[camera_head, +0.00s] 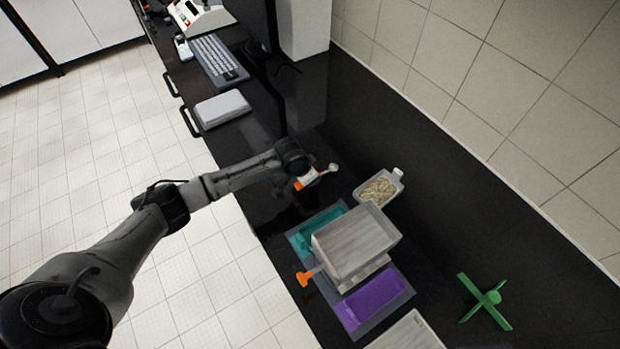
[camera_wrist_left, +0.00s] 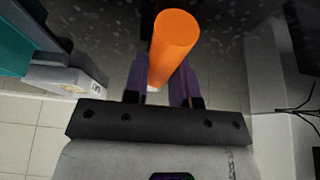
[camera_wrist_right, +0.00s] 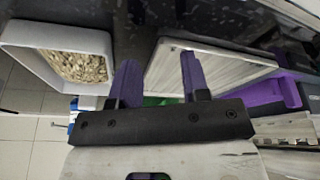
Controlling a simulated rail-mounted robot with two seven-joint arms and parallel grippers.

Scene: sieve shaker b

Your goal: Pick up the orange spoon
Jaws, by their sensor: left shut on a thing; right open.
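The orange spoon (camera_head: 308,179) is in my left gripper (camera_head: 303,181), above the black bench. Its pale bowl (camera_head: 333,168) points to the right. In the left wrist view the orange handle (camera_wrist_left: 172,45) stands between the purple fingers of the left gripper (camera_wrist_left: 167,85), which is shut on it. My right gripper (camera_wrist_right: 158,78) shows only in the right wrist view. Its purple fingers are apart with nothing between them.
A dish of pale grains (camera_head: 399,177) lies right of the spoon. A grey box (camera_head: 355,242) stands between a teal tray (camera_head: 299,240) and a purple tray (camera_head: 376,298). An orange-ended object (camera_head: 305,277) lies beside it. A green cross-shaped object (camera_head: 486,301) lies at the right.

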